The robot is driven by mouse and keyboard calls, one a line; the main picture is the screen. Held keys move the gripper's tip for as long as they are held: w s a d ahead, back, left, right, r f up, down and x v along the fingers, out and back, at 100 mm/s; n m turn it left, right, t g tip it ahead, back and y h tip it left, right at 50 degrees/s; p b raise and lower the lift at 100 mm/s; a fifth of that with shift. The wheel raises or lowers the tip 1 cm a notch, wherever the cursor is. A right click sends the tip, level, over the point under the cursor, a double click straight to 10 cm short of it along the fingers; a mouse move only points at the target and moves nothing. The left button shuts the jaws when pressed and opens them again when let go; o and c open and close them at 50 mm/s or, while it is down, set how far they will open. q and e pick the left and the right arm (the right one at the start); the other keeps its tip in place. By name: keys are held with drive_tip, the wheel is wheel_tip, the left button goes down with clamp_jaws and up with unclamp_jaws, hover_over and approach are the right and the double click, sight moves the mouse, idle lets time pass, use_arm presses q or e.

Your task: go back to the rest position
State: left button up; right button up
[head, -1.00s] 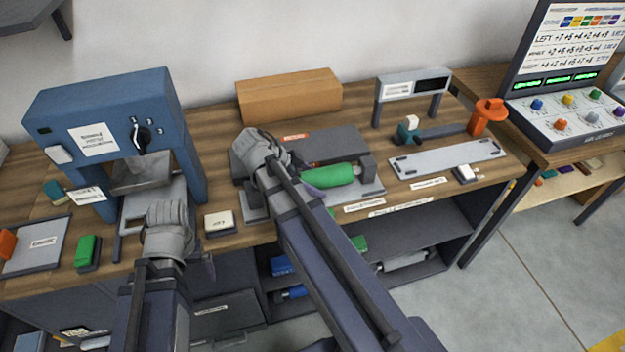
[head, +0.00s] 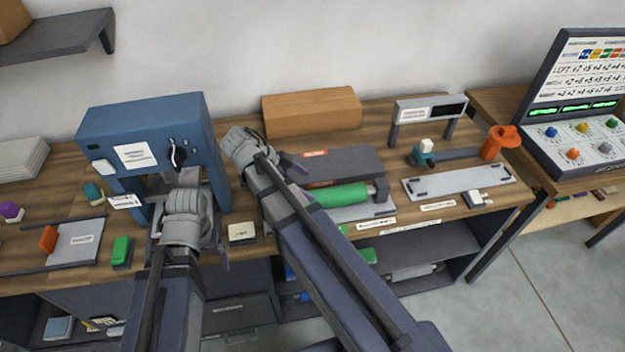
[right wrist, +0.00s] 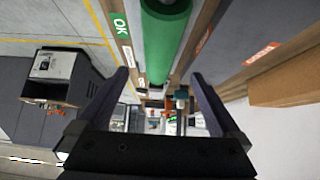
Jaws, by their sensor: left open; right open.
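My left gripper (head: 190,252) is in front of the blue press (head: 135,118) at the bench's left; its arm hides part of the press's lower area. My right gripper (head: 275,168) is over the bench beside the left end of the green roller (head: 340,195), which lies in a grey stand. In the right wrist view its two fingers (right wrist: 165,80) stand wide apart with nothing between them. The green roller (right wrist: 165,40) also shows there, beyond the fingers. Both grippers are open; the left jaws are small and partly hidden in the head view.
A cardboard box (head: 312,113) stands at the back. A grey plate (head: 460,183), an orange-handled tool (head: 498,142) and a display stand (head: 430,108) are at the right. A control console (head: 580,140) is further right. A green block (head: 121,251) and a tray (head: 75,245) lie at the left.

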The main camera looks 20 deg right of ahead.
sight(329, 197)
drive_tip(key=shift+a+r, duration=0.25)
drive_tip(key=b+x, duration=0.9)
drive_tip(key=x, duration=0.3)
drive_tip(key=shift+f, duration=0.1)
idle(0.5)
